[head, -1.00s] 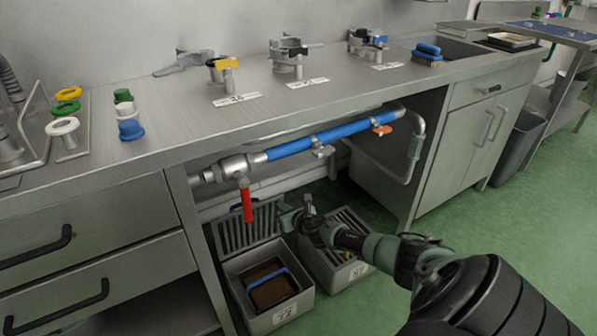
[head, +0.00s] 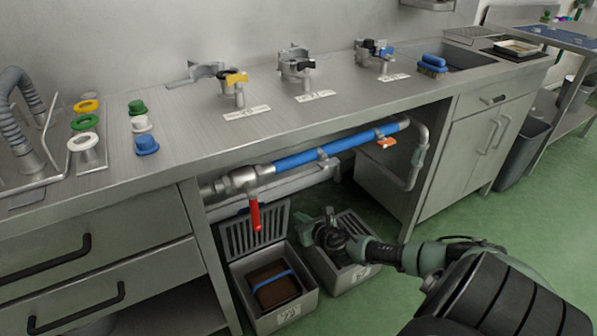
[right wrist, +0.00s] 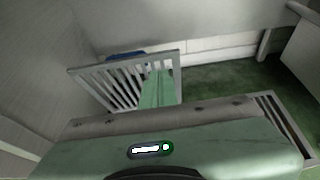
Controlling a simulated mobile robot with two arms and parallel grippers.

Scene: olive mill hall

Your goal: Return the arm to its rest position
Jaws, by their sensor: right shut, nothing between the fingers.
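My right arm reaches in from the lower right of the head view, its green and dark links low in front of the counter. My right gripper (head: 308,222) is shut and empty, near the grated bin (head: 347,285) under the counter. In the right wrist view the closed green fingers (right wrist: 158,88) point toward an upright slatted grate (right wrist: 100,85); nothing is held. I cannot tell the exact gap between fingers and grate. My left gripper is not in view.
The open bin (head: 240,290) holds a brown block with a blue band. Above it run a blue pipe (head: 330,149) and a red valve handle (head: 254,214). The steel counter (head: 190,140) overhangs the bins. Green floor (head: 540,225) is clear at right.

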